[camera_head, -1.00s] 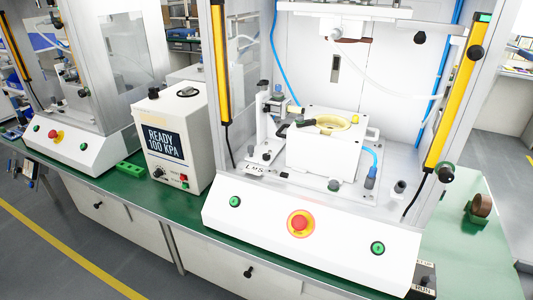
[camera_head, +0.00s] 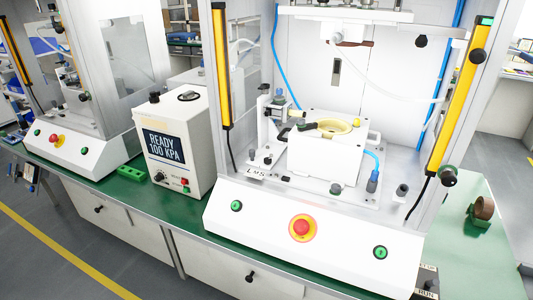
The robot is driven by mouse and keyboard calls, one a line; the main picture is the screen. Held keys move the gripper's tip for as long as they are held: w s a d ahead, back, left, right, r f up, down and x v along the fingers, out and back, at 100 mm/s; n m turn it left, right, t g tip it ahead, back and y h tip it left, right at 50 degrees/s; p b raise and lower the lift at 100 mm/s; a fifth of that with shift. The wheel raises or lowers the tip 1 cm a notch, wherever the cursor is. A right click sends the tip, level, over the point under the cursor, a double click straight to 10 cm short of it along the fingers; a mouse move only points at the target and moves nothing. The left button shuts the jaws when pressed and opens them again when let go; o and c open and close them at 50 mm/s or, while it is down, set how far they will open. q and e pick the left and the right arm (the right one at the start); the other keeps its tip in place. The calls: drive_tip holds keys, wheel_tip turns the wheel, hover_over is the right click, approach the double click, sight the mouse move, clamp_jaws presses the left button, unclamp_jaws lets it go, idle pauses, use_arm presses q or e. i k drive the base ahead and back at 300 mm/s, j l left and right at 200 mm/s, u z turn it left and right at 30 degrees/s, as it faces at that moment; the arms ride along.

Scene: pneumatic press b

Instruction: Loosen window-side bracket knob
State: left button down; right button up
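The press has a yellow upright bar (camera_head: 460,103) on its right post. A round black knob (camera_head: 477,56) sits at the bar's upper part, and a dark knob with a green face (camera_head: 448,179) sits near its lower end. Another black knob (camera_head: 422,41) shows against the back panel, left of the bar. I cannot tell which is the window-side bracket knob, nor whether any is loose. A second yellow bar (camera_head: 221,68) stands on the left post. Neither of my grippers is in view.
The press's white front panel (camera_head: 262,217) carries a red stop button (camera_head: 302,227) and green buttons. A white fixture (camera_head: 325,160) stands inside the press. A pressure box (camera_head: 178,145) reads "READY 100 KPA". A brown roll (camera_head: 484,207) sits on the green bench at right.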

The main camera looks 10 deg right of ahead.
sight(268, 160)
drive_tip(key=i+j, duration=0.2)
drive_tip(key=i, duration=0.3)
drive_tip(key=i+j, duration=0.2)
drive_tip(key=i, duration=0.3)
